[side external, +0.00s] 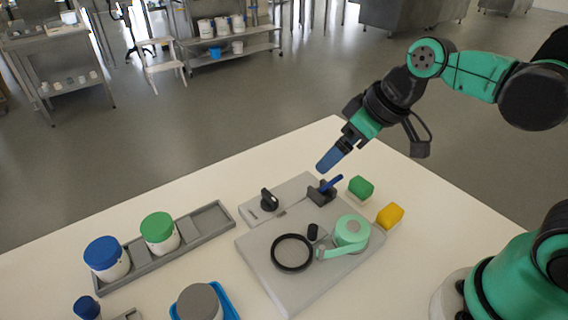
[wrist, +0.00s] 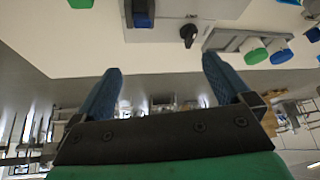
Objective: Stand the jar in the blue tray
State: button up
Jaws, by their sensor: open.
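A white jar with a grey lid (side external: 199,302) stands upright at the blue tray (side external: 231,306) near the bottom edge of the side view; the tray's rim shows beside it, and its lower part is cut off by the frame. My gripper (side external: 326,164) is raised above the far side of the table, well away from the jar. In the wrist view, my gripper (wrist: 163,65) has its blue fingers spread apart with nothing between them. The wrist view does not clearly show the grey-lidded jar or the blue tray.
A grey rack (side external: 207,219) holds a blue-lidded jar (side external: 105,258) and a green-lidded jar (side external: 160,233). A grey machine plate (side external: 290,294) with a black ring (side external: 292,253) occupies the middle. Green (side external: 361,188) and yellow (side external: 390,215) blocks sit right.

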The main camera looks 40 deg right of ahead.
jog(key=d+m+t+h, duration=0.1)
jog(key=s+d+m+h, duration=0.1)
jog(key=d+m, duration=0.1)
jog(key=shift+s+d+f+t, duration=0.15)
jog(key=shift+s+d+t, duration=0.1)
jog(key=shift+t, duration=0.15)
dwell(0.9)
